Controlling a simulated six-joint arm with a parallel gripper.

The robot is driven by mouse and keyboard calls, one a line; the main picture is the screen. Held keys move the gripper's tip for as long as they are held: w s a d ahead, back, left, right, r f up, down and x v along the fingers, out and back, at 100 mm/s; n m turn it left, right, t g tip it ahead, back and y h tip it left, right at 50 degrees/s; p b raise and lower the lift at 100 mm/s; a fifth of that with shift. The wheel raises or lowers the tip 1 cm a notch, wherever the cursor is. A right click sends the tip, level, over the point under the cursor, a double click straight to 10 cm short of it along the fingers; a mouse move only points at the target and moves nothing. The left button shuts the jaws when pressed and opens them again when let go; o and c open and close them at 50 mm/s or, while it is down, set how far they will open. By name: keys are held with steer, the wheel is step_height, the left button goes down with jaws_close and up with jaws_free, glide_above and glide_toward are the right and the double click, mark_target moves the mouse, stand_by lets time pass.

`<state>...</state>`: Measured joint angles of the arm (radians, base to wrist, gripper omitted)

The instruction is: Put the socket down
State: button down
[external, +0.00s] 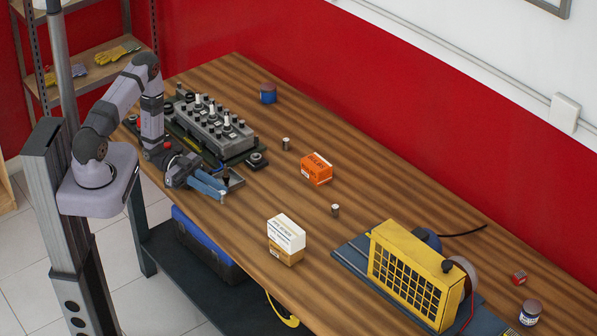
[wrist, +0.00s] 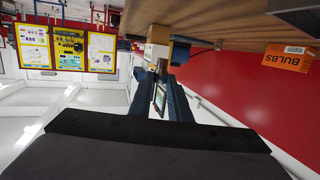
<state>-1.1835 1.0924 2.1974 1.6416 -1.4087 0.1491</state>
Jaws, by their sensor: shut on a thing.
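My gripper (external: 220,189) is low over the near-left edge of the wooden table, in front of the engine block. It is shut on a small grey metal socket (external: 222,197), which shows at the fingertips. In the wrist view the blue-grey fingers (wrist: 161,80) close on the socket (wrist: 161,67), and the table surface (wrist: 230,15) appears at the top. I cannot tell whether the socket touches the table. Two similar small metal cylinders stand upright on the table, one near the engine (external: 286,144) and one right of the orange box (external: 335,210).
The engine block (external: 215,125) on its dark tray is just behind my gripper. An orange bulbs box (external: 316,168), a white box on a brown one (external: 286,234), a blue can (external: 268,94) and a yellow grille unit (external: 415,272) stand on the table. Bare wood lies between them.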

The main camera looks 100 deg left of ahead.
steer(key=w+d+r, duration=0.1)
steer(key=w+d, duration=0.2)
steer(key=d, duration=1)
steer(key=shift+w+d, duration=0.2)
steer(key=shift+d, duration=0.05)
steer(key=shift+a+r, duration=0.1)
steer(key=shift+r, duration=0.05)
stand_by(0.8)
